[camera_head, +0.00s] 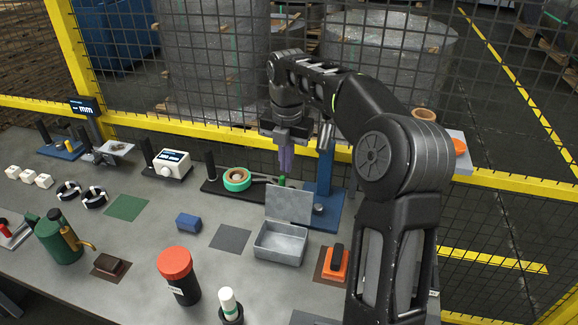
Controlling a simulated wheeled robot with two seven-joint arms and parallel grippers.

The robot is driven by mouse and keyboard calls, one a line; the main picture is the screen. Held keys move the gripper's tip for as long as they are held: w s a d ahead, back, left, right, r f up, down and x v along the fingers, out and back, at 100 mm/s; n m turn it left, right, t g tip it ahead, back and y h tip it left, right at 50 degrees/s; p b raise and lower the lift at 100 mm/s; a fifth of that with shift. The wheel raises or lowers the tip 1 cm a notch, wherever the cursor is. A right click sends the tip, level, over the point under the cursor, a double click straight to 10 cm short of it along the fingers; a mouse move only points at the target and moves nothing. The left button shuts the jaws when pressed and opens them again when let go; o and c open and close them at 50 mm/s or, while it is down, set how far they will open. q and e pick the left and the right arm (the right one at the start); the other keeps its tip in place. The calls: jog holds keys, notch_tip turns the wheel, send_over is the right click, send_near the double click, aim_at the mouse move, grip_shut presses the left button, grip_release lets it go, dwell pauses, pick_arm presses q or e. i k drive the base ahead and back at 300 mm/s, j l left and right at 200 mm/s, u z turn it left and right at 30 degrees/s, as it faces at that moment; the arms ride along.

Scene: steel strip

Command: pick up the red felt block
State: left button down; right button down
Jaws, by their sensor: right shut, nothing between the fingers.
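I cannot make out a clearly red felt block. A blue block (188,222) lies mid-table between a green mat and a grey mat. A dark brown block (110,264) lies on a brown mat at the front left. An orange piece with a black top (335,262) sits on another brown mat, right of the metal box. My right gripper (286,160) points down over the back of the table, shut and empty, beside the blue stand and away from these blocks. My arm hides part of the table's right side. My left gripper is not in view.
An open metal box (280,243) stands right of the grey mat (230,238). A green oil can (58,240) is at left. Yellow-framed mesh fencing (220,126) closes the back.

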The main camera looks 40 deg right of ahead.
aim_at(105, 263)
jog(key=k+j, duration=0.55)
jog(key=j, duration=0.2)
jog(key=k+j, duration=0.6)
jog(key=j, duration=0.1)
